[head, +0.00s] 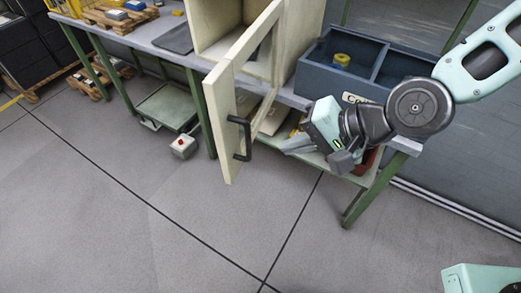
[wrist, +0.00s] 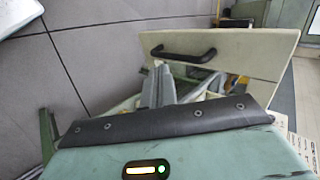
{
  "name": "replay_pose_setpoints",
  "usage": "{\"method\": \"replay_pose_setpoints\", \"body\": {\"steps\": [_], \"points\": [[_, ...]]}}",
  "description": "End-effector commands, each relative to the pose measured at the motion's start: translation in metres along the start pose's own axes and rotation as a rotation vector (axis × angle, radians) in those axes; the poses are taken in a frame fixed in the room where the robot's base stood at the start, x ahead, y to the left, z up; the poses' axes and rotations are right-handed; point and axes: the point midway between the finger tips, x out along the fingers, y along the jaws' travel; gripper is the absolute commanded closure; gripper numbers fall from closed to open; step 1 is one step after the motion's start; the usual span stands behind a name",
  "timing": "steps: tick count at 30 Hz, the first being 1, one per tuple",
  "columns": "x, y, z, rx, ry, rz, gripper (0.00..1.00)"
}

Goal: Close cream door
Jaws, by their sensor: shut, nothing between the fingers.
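The cream door (head: 222,120) stands swung open from the cream cabinet (head: 300,40) and sticks out past the table's front edge. In the wrist view the door (wrist: 255,52) crosses the upper part, with the handle (wrist: 183,48) beyond my fingers. My gripper (head: 288,147) is to the right of the door in the head view, with its fingers pointing toward the door and handle. In the wrist view my gripper (wrist: 157,85) is shut and empty. I cannot tell whether it touches the door.
The cabinet stands on a grey table (head: 180,52) with green legs. A dark blue divided bin (head: 340,82) with a yellow item stands to its right. A lower shelf holds boxes beneath. A small box with a red button (head: 184,146) is below left. The floor in front is clear.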

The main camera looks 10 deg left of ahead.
Motion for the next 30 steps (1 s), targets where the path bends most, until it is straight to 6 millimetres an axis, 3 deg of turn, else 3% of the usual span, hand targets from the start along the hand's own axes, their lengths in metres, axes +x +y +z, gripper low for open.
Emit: {"method": "replay_pose_setpoints", "body": {"steps": [8,20,30], "points": [[0.030,0.001,0.001,0.000,-0.003,0.000,1.00],[0.100,0.000,0.002,-0.002,-0.004,0.003,1.00],[0.126,-0.025,0.001,-0.002,-0.001,0.003,1.00]]}}
